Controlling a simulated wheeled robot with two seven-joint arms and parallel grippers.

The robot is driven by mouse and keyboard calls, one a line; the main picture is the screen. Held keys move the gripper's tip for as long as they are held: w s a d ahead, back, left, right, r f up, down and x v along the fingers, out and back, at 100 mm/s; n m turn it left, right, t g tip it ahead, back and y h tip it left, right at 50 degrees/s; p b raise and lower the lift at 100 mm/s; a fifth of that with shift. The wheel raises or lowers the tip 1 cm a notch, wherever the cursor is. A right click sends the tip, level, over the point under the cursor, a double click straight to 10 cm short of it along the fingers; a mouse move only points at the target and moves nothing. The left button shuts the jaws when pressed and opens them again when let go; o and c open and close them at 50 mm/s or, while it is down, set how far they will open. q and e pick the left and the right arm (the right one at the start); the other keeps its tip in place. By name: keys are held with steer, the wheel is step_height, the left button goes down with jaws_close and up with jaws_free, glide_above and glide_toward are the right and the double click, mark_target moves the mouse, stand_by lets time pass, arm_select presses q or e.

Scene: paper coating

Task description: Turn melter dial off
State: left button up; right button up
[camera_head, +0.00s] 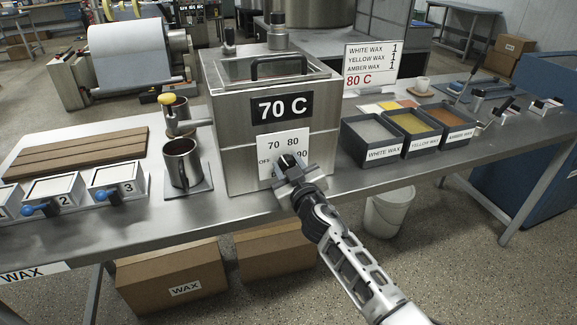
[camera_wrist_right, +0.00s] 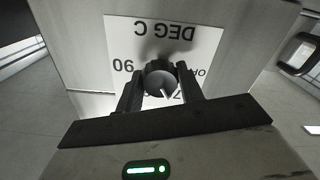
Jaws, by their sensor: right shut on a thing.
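The melter (camera_head: 222,150) is a steel box with a lid on the table, and its display reads 70 C. A white dial plate (camera_head: 283,141) on its front shows 70, 80, 90 and OFF. The black dial (camera_wrist_right: 160,83) sits on this plate, with its light pointer towards the 7 of a partly hidden number in the right wrist view. My right gripper (camera_head: 291,163) is at the melter's front, its fingers (camera_wrist_right: 160,88) on either side of the dial and shut on it. The head view mostly hides the dial behind this gripper. My left gripper is not in view.
Metal cups (camera_head: 181,162) stand left of the melter, near numbered boxes (camera_head: 118,178) with blue handles. Wax trays (camera_head: 368,139) stand to its right, before a sign (camera_head: 371,66) reading 80 C. Cardboard boxes (camera_head: 172,277) and a white bucket (camera_head: 388,211) are below the table.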

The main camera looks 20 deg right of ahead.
steer(key=n, duration=0.5)
steer(key=shift+n+b, duration=0.4)
steer(key=n, duration=0.5)
steer(key=shift+n, duration=0.7)
steer(key=o, duration=1)
steer(key=s, duration=1)
steer(key=s+b, duration=0.1)
steer(key=s, duration=0.5)
steer(key=shift+d, duration=0.3)
